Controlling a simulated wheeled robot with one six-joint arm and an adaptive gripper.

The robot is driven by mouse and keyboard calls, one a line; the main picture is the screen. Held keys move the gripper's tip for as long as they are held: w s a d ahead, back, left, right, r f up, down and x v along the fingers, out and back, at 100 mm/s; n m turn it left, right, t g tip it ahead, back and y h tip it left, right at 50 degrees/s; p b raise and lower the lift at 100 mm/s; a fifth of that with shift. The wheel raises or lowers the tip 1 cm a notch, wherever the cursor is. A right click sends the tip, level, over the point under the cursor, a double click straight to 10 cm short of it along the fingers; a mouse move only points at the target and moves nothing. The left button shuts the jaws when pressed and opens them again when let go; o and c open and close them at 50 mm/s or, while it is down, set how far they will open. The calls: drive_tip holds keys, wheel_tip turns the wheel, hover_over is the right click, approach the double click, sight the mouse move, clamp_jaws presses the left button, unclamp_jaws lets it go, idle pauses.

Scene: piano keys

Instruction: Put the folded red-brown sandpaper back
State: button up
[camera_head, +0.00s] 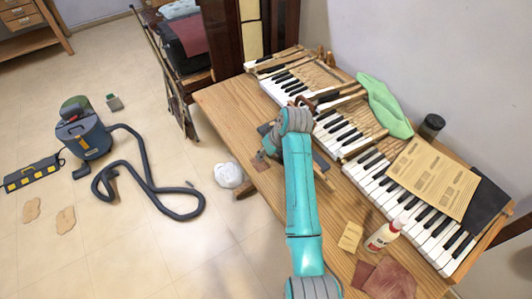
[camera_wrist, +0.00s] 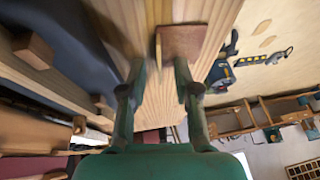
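A small red-brown square, which looks like the folded sandpaper (camera_head: 260,164), lies at the left edge of the wooden bench top. In the wrist view the same square (camera_wrist: 184,42) lies just beyond my fingertips, right of centre, near the right fingertip. My gripper (camera_wrist: 158,68) is open, with a clear gap and bare wood between its two green fingers. In the head view my gripper (camera_head: 266,150) is low over the bench beside the square, partly hidden by my arm. Whether a finger touches the square I cannot tell.
Larger red-brown sheets (camera_head: 388,280), a glue bottle (camera_head: 383,236) and a tan card (camera_head: 350,236) are at the bench's front right. Piano keys (camera_head: 340,130) run along the back of the bench (camera_head: 225,97). A vacuum cleaner (camera_head: 84,136) stands on the floor at left.

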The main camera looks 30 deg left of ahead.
drive_tip(key=v, duration=1.2)
idle(0.3)
